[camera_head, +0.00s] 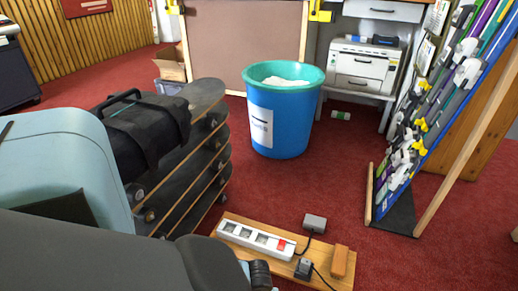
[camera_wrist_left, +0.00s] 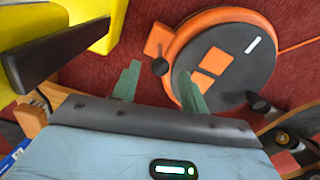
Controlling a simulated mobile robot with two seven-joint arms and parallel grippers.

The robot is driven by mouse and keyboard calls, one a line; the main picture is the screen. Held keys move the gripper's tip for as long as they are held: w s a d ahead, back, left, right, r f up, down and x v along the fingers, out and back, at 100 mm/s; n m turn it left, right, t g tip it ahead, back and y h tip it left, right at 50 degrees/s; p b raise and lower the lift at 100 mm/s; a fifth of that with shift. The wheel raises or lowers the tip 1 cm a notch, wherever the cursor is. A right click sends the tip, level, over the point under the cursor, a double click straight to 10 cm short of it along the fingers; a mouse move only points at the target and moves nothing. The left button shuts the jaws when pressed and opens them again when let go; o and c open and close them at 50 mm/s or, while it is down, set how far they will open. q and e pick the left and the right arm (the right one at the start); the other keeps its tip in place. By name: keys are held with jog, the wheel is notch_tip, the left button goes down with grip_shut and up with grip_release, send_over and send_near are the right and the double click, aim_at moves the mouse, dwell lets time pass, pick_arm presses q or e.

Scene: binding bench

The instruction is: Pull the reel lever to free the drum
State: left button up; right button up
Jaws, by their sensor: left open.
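In the left wrist view, a round dark disc with an orange rim and orange patches (camera_wrist_left: 232,65), which looks like the reel drum, lies over the red carpet. A small dark knob (camera_wrist_left: 160,67) shows at its left edge, possibly the lever's end; I cannot tell for sure. My left gripper (camera_wrist_left: 160,72) is open, its two green fingers apart. In the picture the knob appears between the fingertips; contact cannot be told. No reel is recognisable in the head view. My right gripper is in neither view.
A dark bar (camera_wrist_left: 58,52) and yellow body (camera_wrist_left: 100,40) stand close at the upper left. In the head view, stacked skateboards (camera_head: 185,160) carry a black bag (camera_head: 148,125). A power strip (camera_head: 255,238), blue bin (camera_head: 280,120) and leaning rack (camera_head: 440,120) stand around open carpet.

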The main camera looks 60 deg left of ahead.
pick_arm(q)
notch_tip(320, 180, down, 4)
jog(key=shift+f+b, duration=0.1)
jog(key=shift+b, duration=0.95)
jog(key=shift+f+b, duration=0.35)
jog(key=shift+f, duration=0.2)
grip_shut()
